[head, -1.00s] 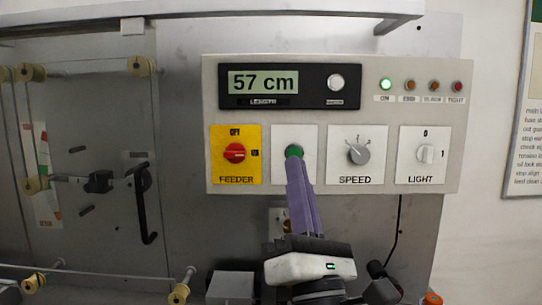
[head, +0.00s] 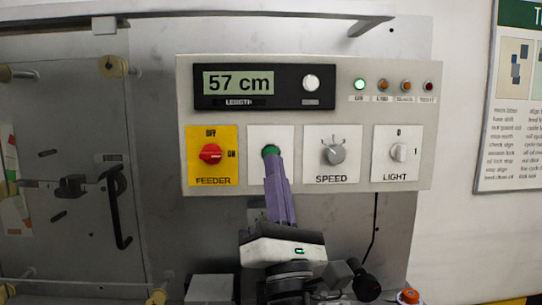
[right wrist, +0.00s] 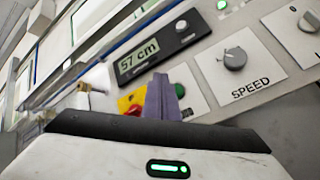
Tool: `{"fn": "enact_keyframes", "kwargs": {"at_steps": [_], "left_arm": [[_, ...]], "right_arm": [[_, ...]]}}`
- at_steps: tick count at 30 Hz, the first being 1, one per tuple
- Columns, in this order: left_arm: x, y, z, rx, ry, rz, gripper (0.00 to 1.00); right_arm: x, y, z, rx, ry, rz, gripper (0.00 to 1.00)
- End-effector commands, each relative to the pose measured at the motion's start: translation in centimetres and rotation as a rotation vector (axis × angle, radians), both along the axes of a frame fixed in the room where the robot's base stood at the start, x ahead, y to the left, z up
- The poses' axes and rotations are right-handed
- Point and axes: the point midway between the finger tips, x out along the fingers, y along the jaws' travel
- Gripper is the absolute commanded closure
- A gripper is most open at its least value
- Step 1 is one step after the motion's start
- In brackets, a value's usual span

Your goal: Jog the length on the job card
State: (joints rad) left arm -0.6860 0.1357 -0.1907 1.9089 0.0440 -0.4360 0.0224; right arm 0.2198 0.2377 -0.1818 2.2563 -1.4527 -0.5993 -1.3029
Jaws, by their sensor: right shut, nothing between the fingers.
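The length display (head: 238,83) on the grey control panel reads 57 cm, and the same reading shows in the right wrist view (right wrist: 138,55). A green button (head: 271,150) sits on a white plate below it. My right gripper (head: 274,164) is shut and empty, its purple fingers pointing up at the button. The tips overlap the button's lower part; I cannot tell whether they touch or press it. A white round knob (head: 311,83) is right of the display. My left gripper is not in view.
The yellow FEEDER switch (head: 210,154) is left of the button; the SPEED knob (head: 334,151) and LIGHT switch (head: 399,152) are right. The leftmost indicator lamp (head: 360,85) glows green. A black handle (head: 118,205) is on the left door. A poster (head: 512,120) hangs at right.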

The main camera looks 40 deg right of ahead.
Motion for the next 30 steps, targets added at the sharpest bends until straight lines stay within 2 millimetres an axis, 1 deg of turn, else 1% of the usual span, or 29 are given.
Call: {"fn": "enact_keyframes", "kwargs": {"at_steps": [1, 6, 12, 30], "left_arm": [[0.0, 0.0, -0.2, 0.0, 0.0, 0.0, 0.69], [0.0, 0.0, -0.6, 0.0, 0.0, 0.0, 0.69], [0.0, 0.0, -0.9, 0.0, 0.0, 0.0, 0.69], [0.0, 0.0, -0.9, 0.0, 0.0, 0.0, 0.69]], "right_arm": [[0.7, -0.4, 0.0, -0.003, -0.001, -0.001, 1.0], [2.4, -1.4, -0.1, -0.002, -0.001, 0.0, 1.0], [3.5, -2.1, 0.0, 0.0, -0.001, 0.001, 1.0], [3.7, -2.2, 0.0, 0.0, -0.001, 0.001, 1.0]]}}
